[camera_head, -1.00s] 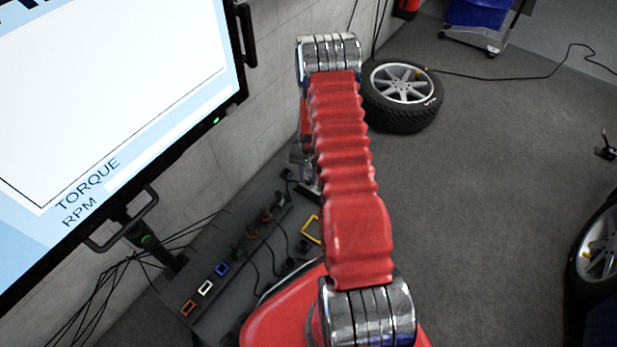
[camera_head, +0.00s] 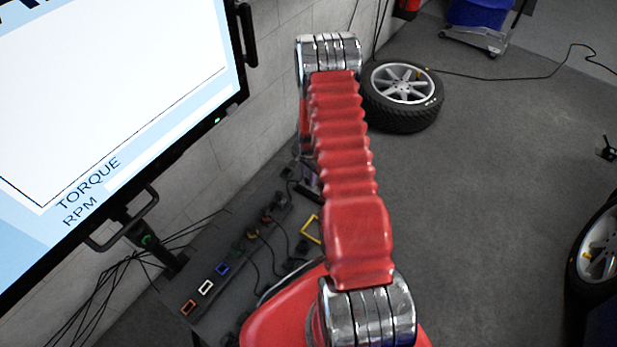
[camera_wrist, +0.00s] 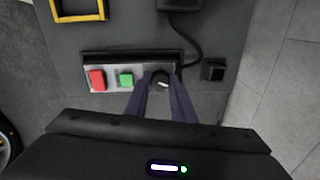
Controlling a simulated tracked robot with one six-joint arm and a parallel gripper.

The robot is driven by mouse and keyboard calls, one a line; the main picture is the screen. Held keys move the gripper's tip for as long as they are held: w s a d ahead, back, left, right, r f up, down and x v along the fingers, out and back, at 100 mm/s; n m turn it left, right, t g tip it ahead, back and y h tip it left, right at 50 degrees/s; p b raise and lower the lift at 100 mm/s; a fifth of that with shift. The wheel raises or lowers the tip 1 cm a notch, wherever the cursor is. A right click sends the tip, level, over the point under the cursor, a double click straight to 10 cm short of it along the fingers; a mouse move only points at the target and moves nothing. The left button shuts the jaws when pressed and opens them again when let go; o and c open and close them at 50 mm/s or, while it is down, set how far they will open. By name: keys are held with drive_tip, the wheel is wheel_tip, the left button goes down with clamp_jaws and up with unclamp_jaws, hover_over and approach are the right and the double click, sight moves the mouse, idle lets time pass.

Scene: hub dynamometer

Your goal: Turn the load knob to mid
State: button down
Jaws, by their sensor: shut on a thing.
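The load knob (camera_wrist: 162,83) is a small dark round knob with a light mark, seen in the wrist view on a grey control panel (camera_wrist: 109,69). A red button (camera_wrist: 97,80) and a green button (camera_wrist: 127,80) sit to its left on the same panel. My gripper (camera_wrist: 162,79) has its two dark fingers on either side of the knob and is shut on it. The light mark lies slanted. In the head view my red arm reaches over the dark bench, and the knob and fingertips cannot be made out there.
A yellow frame (camera_wrist: 80,18) lies on the bench above the panel. A black box with a cable (camera_wrist: 180,4) and a small black block (camera_wrist: 214,70) are close by. In the head view a large screen (camera_head: 110,90) stands left, and a wheel (camera_head: 402,95) lies on the floor.

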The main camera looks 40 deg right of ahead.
drive_tip(key=c, duration=1.5)
unclamp_jaws()
wheel_tip(320, 180, up, 14)
drive_tip(key=shift+s+f, duration=0.15)
drive_tip(key=s+a+r+n+g, duration=0.1)
drive_tip(key=s+a+r+n, duration=0.1)
drive_tip(key=s+a+n, duration=0.3)
drive_tip(key=s+a+r+n+t, duration=0.2)
drive_tip(key=s+a+r, duration=0.3)
drive_tip(key=r, duration=0.6)
drive_tip(key=s+a+r+n+t, duration=0.2)
drive_tip(key=s+a+r+n, duration=0.3)
drive_tip(key=a+r, duration=0.4)
drive_tip(key=s+a+r+n+t, duration=0.2)
drive_tip(key=s+a+r+n, duration=0.2)
drive_tip(key=r, duration=1.1)
drive_tip(key=shift+s+a+r, duration=0.1)
drive_tip(key=shift+s+a, duration=1)
drive_tip(key=shift+a, duration=0.3)
